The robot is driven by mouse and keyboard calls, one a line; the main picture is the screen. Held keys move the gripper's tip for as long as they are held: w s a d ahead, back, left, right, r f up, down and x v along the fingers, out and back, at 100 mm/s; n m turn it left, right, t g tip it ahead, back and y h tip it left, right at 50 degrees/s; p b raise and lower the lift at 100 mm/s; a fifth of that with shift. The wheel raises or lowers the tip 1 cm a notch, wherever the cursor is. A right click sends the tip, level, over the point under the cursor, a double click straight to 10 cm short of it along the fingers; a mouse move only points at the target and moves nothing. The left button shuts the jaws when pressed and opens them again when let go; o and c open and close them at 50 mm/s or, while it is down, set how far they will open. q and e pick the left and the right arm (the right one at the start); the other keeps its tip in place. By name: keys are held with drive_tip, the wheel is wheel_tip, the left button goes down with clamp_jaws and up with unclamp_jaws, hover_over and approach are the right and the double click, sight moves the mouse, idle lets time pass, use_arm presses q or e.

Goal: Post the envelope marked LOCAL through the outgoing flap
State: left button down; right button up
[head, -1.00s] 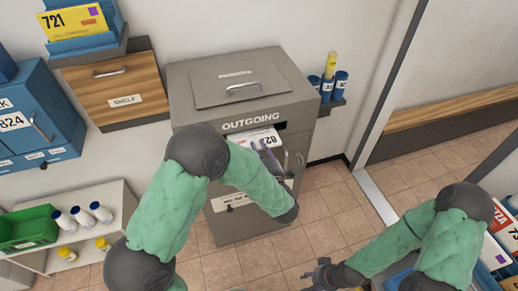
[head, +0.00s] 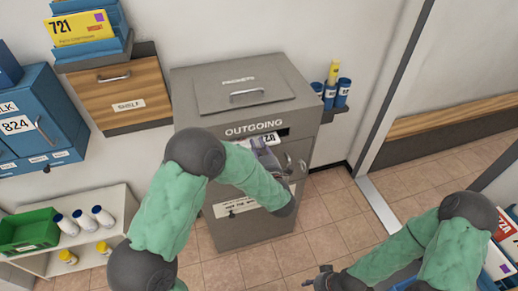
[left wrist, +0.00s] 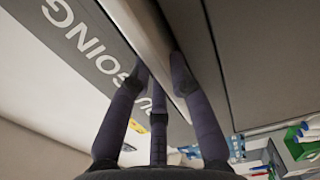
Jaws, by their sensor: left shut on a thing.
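The grey outgoing box (head: 245,180) stands against the wall, with OUTGOING above its dark slot (head: 284,132). A white envelope (head: 270,138) with part of a printed number showing is at the slot, its far part apparently inside. No LOCAL mark is readable. My left gripper (head: 262,146) is shut on the envelope's near end, just in front of the slot. In the left wrist view the fingers (left wrist: 157,68) lie either side of a pale strip, seemingly the envelope edge-on. My right gripper (head: 322,276) is low at the bottom, away from the box; its jaws are unclear.
A lid with a handle (head: 246,95) tops the box. A wooden SHELF drawer (head: 118,92) and blue cabinet (head: 35,125) are on the left, above a white shelf with a green bin (head: 28,230). Blue tubes (head: 337,92) stand right of the box. Floor is clear to the right.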

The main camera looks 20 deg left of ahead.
use_arm(q)
drive_tip(key=shift+w+a, duration=0.25)
drive_tip(key=shift+w, duration=0.1)
drive_tip(key=c, duration=1.1)
unclamp_jaws()
drive_tip(key=shift+w, duration=0.1)
drive_tip(key=shift+o, duration=0.2)
drive_tip(key=p+v, duration=0.2)
drive_tip(key=v, duration=0.7)
drive_tip(key=shift+p, duration=0.35)
clamp_jaws()
idle(0.4)
